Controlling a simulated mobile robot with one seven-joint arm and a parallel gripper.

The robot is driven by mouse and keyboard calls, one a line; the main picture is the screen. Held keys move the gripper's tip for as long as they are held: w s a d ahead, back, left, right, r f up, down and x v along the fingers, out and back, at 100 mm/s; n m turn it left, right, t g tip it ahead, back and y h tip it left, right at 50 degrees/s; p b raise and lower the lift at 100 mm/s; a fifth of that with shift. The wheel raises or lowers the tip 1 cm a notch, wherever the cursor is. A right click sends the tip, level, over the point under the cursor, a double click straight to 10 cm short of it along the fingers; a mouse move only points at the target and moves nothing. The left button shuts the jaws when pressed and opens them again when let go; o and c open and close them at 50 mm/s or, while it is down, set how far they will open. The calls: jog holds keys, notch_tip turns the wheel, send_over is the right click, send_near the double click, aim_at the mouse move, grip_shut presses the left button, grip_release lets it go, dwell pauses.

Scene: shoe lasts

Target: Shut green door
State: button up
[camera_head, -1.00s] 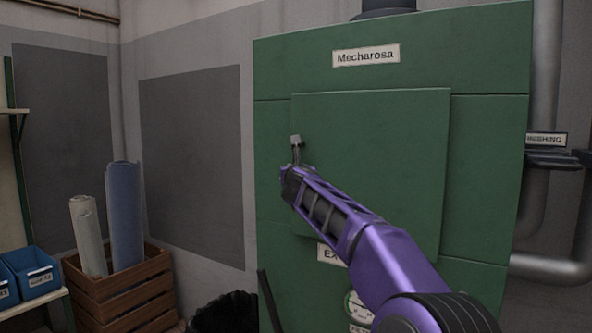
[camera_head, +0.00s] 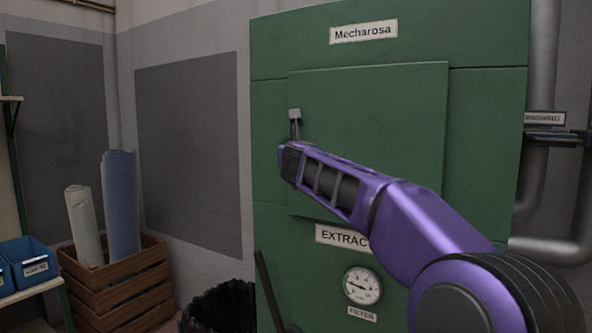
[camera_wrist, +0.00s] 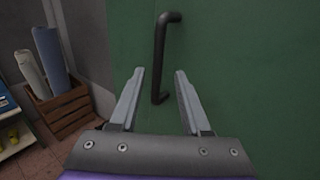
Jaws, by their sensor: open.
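The green door (camera_head: 365,110) is a raised square panel on the front of a green cabinet labelled Mecharosa. It looks flush or nearly flush with the front; I cannot tell if a small gap remains. Its handle shows in the wrist view as a dark bar (camera_wrist: 161,50). In the head view my purple arm hides most of the handle. My gripper (camera_wrist: 158,78) is open, with two grey fingers in front of the green surface. The handle's lower end lies between the fingers in the picture; I cannot tell whether they touch it.
A wooden crate (camera_head: 115,285) with fabric rolls stands at left, beside a black bin (camera_head: 222,307). Blue boxes (camera_head: 28,263) sit on a shelf. A gauge (camera_head: 362,285) is below the door.

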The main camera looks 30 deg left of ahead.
jog(key=b+v, duration=0.4)
jog(key=v, duration=0.8)
jog(key=shift+s+b, duration=0.35)
jog(key=shift+s, duration=0.05)
jog(key=shift+r, duration=0.1)
